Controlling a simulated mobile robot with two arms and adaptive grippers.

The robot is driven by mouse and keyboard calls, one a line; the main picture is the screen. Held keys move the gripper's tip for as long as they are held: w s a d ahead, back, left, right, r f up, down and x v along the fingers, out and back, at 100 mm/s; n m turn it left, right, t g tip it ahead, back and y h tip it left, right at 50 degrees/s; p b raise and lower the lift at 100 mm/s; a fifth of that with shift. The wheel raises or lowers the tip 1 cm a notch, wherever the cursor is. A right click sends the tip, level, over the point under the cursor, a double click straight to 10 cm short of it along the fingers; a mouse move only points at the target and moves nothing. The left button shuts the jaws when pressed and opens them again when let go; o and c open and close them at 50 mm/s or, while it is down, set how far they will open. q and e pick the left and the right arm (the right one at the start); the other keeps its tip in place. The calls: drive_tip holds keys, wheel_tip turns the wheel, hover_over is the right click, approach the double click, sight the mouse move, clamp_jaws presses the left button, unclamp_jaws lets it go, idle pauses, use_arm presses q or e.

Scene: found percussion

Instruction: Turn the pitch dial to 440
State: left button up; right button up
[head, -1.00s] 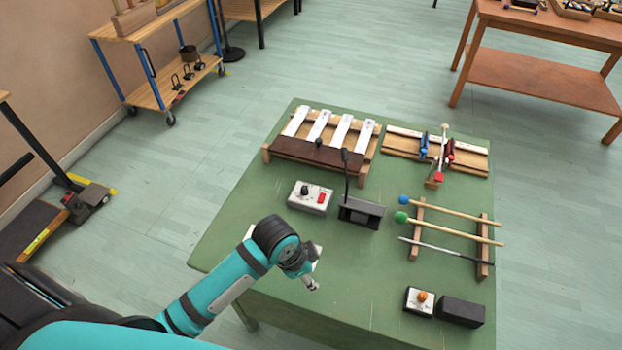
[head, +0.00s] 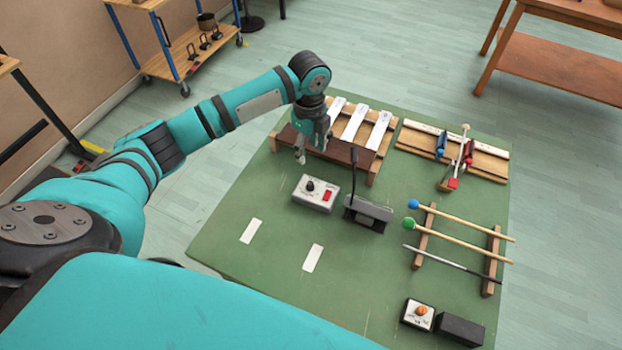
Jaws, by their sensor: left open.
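A light grey box (head: 304,198) stands near the middle of the green table. It carries a black dial knob (head: 310,186) and a red switch (head: 327,195). Its markings are too small to read. My left gripper (head: 311,150) is open and empty, pointing down above and just behind the box, in front of the bar instrument. It appears apart from the dial. My right gripper is not in view.
A bar instrument (head: 340,150) with white bars lies behind the gripper. A dark stand with an upright rod (head: 368,214) is right of the box. Mallets (head: 460,227) lie on a rack at right. A small box with an orange knob (head: 418,314) is at front right.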

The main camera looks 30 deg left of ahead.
use_arm(q)
hover_over(310, 183)
wheel_tip(310, 183, down, 4)
wheel_tip(310, 183, down, 10)
drive_tip(key=shift+r+p, duration=0.15)
drive_tip(key=shift+p, duration=0.6)
drive_tip(key=shift+f, duration=0.65)
clamp_jaws()
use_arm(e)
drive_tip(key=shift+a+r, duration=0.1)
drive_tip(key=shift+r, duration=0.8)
